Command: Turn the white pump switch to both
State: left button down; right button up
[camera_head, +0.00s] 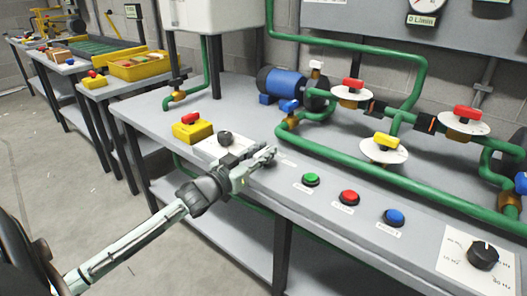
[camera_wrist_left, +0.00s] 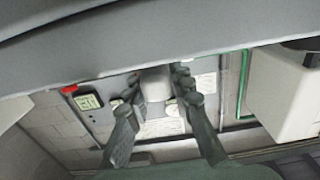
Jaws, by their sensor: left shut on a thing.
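My left gripper (camera_head: 268,156) reaches in over the near part of the bench, between the white plate and the green button. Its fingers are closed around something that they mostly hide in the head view. In the left wrist view, a pale whitish knob (camera_wrist_left: 155,84), which looks like the white pump switch, sits between the two fingers of the left gripper (camera_wrist_left: 158,100). I cannot read which position the switch points to. My right gripper is in neither view.
A black knob (camera_head: 225,137) and a yellow box with a red button (camera_head: 191,128) stand left of the gripper. Green (camera_head: 311,180), red (camera_head: 348,197) and blue (camera_head: 394,217) buttons line the front edge. Green pipes (camera_head: 330,160) and a blue pump (camera_head: 283,82) lie behind.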

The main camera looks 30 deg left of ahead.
pick_arm(q)
jog(key=c, duration=1.3)
grip_release()
jog(key=s, duration=0.8)
jog(key=s+a, duration=0.1)
jog(key=s, duration=0.3)
